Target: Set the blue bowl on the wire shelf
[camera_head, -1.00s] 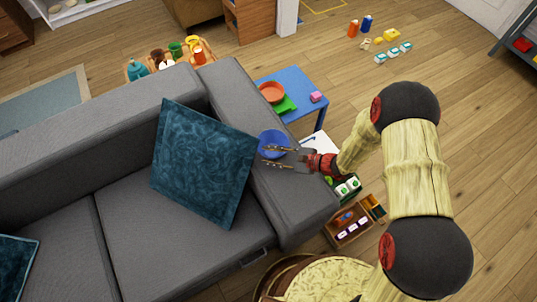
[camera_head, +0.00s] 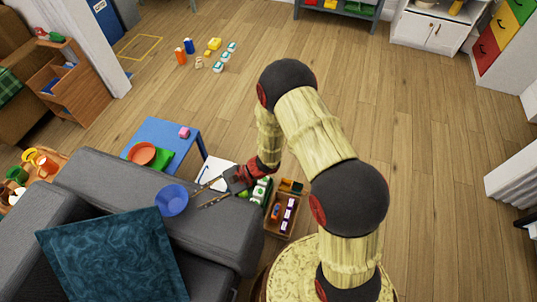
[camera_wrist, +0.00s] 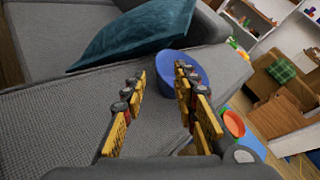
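The blue bowl (camera_head: 172,200) sits on the grey sofa's arm, beside the teal cushion. It also shows in the wrist view (camera_wrist: 182,66), just beyond my fingers, with the right finger overlapping its near side. My gripper (camera_head: 200,194) is open and empty, to the right of the bowl in the head view. In the wrist view its fingers (camera_wrist: 160,72) are spread apart with sofa fabric between them. A grey rack (camera_head: 342,10) with coloured items is cut off at the top edge; I cannot tell whether it is the wire shelf.
The sofa (camera_head: 90,175) and teal cushion (camera_head: 112,262) border the bowl. A blue table (camera_head: 160,131) holds an orange bowl and a green item. A wooden crate (camera_head: 283,230) stands near my base. Small items lie on the far floor. Wide wooden floor is open to the right.

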